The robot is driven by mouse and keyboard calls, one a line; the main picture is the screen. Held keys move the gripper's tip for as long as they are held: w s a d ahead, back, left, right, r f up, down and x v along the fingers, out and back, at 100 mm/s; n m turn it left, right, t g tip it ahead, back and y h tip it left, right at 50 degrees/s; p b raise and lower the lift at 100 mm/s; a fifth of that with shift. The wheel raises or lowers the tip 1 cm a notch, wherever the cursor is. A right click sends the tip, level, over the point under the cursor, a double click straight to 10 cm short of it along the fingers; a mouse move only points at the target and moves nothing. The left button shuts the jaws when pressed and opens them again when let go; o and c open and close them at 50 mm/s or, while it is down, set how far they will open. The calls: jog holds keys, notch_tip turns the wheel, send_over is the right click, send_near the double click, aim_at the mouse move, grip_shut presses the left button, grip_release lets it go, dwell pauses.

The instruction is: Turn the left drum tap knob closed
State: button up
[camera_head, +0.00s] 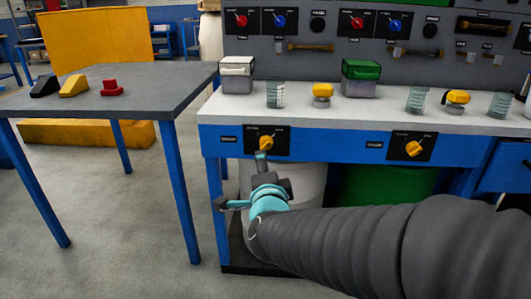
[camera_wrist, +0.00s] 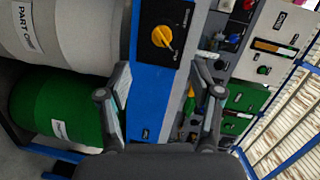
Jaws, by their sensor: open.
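The left drum tap knob (camera_head: 266,142) is yellow, on a black plate on the blue front rail of the bench, above a white drum (camera_head: 309,187). In the wrist view the yellow knob (camera_wrist: 162,36) shows ahead of the fingers, near the top, its grip slanted. My gripper (camera_head: 255,181) is open and empty, just below the left knob in front of the white drum; one finger reaches up close to the plate's lower edge. In the wrist view my gripper (camera_wrist: 160,84) has its two fingers spread, with the blue rail between them. I cannot tell any contact with the knob.
A second yellow knob (camera_head: 412,148) sits further right on the rail, above a green drum (camera_head: 385,190). The white bench top (camera_head: 300,112) holds boxes and jars. A grey table (camera_head: 170,90) with blue legs stands at left. The floor between is clear.

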aim_at(265, 146)
jog(key=w+m+h, duration=0.1)
jog(key=w, duration=0.3)
jog(key=w+f+m+t, duration=0.1)
jog(key=w, duration=0.4)
jog(key=w+m+h, duration=0.1)
jog(key=w+m, duration=0.1)
jog(key=w, duration=0.3)
jog(key=shift+a+f+t+h, duration=0.15)
jog(key=shift+f+t+h, duration=0.05)
jog(key=shift+t+h, duration=0.1)
jog(key=shift+c, duration=0.2)
jog(key=c, duration=1.1)
